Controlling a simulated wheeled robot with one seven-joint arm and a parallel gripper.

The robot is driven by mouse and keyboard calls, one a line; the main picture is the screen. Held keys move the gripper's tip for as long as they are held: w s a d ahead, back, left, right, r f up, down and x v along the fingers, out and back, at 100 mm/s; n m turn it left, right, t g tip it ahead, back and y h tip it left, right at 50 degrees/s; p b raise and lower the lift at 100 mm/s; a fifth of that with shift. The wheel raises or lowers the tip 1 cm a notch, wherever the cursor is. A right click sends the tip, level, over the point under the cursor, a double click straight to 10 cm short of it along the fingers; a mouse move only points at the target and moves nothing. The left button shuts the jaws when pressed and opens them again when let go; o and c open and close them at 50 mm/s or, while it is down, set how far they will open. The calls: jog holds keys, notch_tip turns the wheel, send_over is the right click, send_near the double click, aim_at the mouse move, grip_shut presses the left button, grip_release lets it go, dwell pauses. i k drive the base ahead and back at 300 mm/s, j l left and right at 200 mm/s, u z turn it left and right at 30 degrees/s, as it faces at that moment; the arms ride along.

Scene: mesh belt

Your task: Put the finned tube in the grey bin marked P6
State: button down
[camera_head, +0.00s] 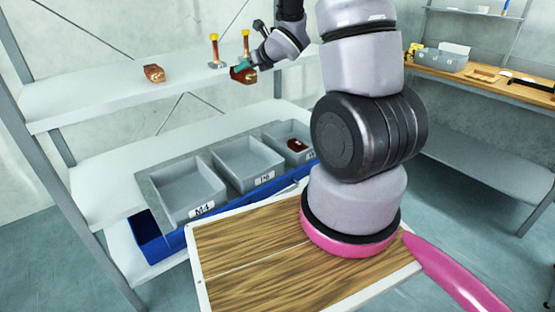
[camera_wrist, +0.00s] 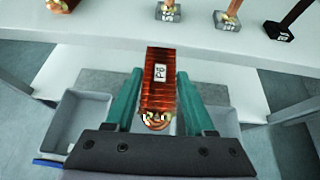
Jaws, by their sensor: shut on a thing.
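The copper-red finned tube (camera_wrist: 158,98) is held between the green fingers of my gripper (camera_wrist: 158,112), which is shut on it. It carries a white label that seems to read P6. In the head view my gripper (camera_head: 243,71) is raised at the upper shelf's front edge, and the tube (camera_head: 249,77) is partly hidden by it. Below stands a row of grey bins. The middle bin (camera_head: 245,180) has a label that looks like P6, and its visible inside looks empty. My gripper is well above the bins, not over the middle bin's opening.
The left bin (camera_head: 189,212) is marked M4; the right bin (camera_head: 310,152) holds a dark red thing (camera_head: 297,145). Another copper finned piece (camera_head: 153,73) and upright posts on dark bases (camera_head: 214,50) stand on the upper shelf (camera_head: 100,100). A workbench (camera_head: 480,78) is at right.

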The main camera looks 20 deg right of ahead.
aim_at(247, 163)
jog(key=i+z, duration=0.1)
jog(key=z, duration=0.3)
jog(key=j+z, duration=0.1)
jog(key=z, duration=0.25)
jog(key=i+j+z, duration=0.1)
jog(key=z, duration=0.3)
jog(key=i+j+z, duration=0.1)
jog(key=z, duration=0.25)
jog(key=k+j+z, duration=0.2)
jog(key=z, duration=0.25)
jog(key=k+j, duration=0.2)
